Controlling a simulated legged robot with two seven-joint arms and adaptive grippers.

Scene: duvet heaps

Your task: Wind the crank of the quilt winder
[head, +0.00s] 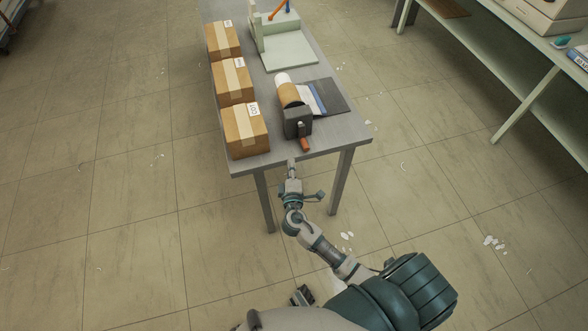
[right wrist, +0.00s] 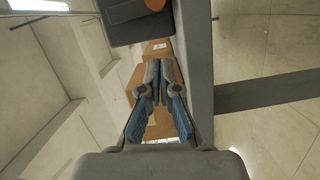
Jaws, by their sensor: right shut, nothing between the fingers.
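The quilt winder (head: 297,121) stands near the front edge of the grey table, a dark grey block with a tan and white roll (head: 289,93) behind it. Its crank has an orange-brown grip (head: 305,145) at the front. In the right wrist view the dark block (right wrist: 138,22) and part of the orange grip (right wrist: 155,4) show at the top, cut by the frame. My right gripper (head: 291,165) is shut and empty at the table's front edge, a little left of the grip and apart from it. It also shows in the right wrist view (right wrist: 160,66). My left gripper is not in view.
Several cardboard boxes, the nearest one (head: 246,130) among them, line the table's (head: 340,130) left side. A dark and blue flat piece (head: 322,97) lies right of the roll. A pale green device (head: 290,50) stands behind. A shelf (head: 515,30) is at right. Floor around is mostly clear.

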